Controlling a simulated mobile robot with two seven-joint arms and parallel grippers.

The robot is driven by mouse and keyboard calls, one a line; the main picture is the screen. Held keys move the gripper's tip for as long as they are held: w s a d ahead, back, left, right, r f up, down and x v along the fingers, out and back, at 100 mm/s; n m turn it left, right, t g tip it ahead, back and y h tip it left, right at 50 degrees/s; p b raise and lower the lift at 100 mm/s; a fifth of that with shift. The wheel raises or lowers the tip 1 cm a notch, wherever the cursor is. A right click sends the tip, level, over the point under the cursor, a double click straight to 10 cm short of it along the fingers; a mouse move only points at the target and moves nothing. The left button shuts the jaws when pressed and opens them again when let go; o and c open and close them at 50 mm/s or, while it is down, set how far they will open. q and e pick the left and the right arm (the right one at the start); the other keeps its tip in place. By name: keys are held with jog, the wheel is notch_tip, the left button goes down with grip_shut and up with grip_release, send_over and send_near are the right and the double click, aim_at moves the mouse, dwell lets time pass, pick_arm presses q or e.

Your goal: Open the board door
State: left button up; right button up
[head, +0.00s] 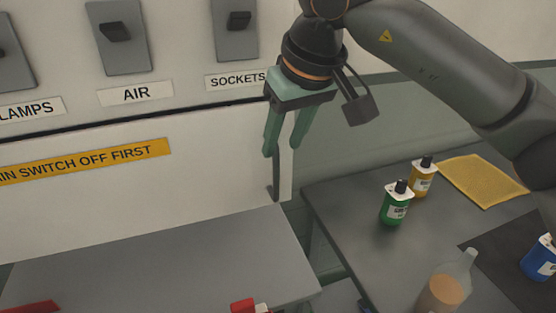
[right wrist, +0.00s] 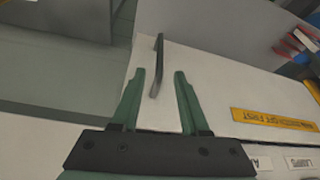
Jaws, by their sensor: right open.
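The board door (head: 90,205) is the white lower panel with a yellow warning label; it looks shut. A dark upright bar handle (head: 276,190) stands near its right edge. My right gripper (head: 282,150) is open and points down at the handle's upper part. In the right wrist view, the handle (right wrist: 155,80) shows between the line of the two green fingers (right wrist: 158,72), with the near end reaching toward the gap. I cannot tell whether the fingers straddle it, and I see no finger closed on it. My left gripper is out of view.
Switches with LAMPS, AIR and SOCKETS (head: 238,80) labels sit above the door. A grey surface (head: 190,260) lies in front below. At right, a dark table (head: 345,205) holds green (head: 396,205), yellow and blue bottles, a clear bottle and a yellow cloth (head: 482,180).

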aim_at(278, 158)
jog(key=x, duration=0.6)
jog(key=shift+w+a+f+p, duration=0.1)
jog(key=shift+w+f+p, duration=0.1)
jog(key=shift+f+p, duration=0.15)
grip_shut()
dwell(1.1)
